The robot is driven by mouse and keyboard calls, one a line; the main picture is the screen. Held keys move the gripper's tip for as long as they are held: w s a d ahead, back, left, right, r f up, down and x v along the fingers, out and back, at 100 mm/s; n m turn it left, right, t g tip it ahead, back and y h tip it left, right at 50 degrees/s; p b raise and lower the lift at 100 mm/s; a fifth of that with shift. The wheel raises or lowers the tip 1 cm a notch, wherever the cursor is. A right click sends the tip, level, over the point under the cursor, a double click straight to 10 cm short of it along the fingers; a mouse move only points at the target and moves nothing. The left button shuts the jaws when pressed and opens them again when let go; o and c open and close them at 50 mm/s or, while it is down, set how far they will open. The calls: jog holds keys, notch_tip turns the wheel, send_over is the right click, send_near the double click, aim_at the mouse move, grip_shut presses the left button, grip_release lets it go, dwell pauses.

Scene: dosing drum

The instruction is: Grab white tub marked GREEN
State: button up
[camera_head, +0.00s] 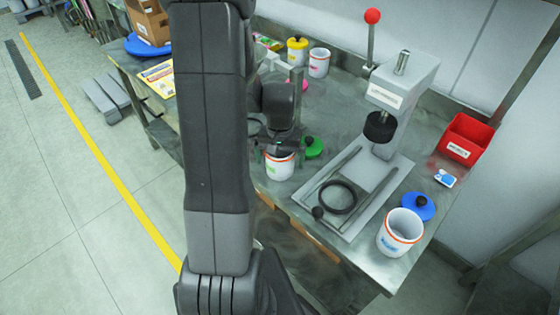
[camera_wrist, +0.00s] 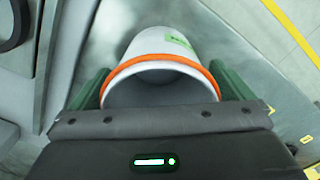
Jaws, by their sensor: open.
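The white tub with an orange rim band (camera_head: 279,168) stands on the steel bench, below my gripper (camera_head: 279,145). In the wrist view the white tub (camera_wrist: 160,50) shows a green label on its outer wall; the label's text is too blurred to read. The green fingers of my gripper (camera_wrist: 163,90) are open, one on each side of the tub's rim. I cannot tell whether they touch its wall. The tub's mouth is partly hidden by my gripper's body. A green lid with a dark knob (camera_head: 313,147) lies beside the tub on the right.
A press with a red-knobbed lever (camera_head: 400,95) and a base with a black ring stands right of the tub. A blue-marked tub (camera_head: 397,240) and blue lid (camera_head: 420,208) are at the front right. A pink-marked tub (camera_head: 319,65) and yellow-lidded tub (camera_head: 297,55) stand behind. A red bin (camera_head: 470,135) is far right.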

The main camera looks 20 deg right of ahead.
jog(key=c, duration=1)
jog(key=shift+o, duration=0.2)
jog(key=shift+r, duration=0.1)
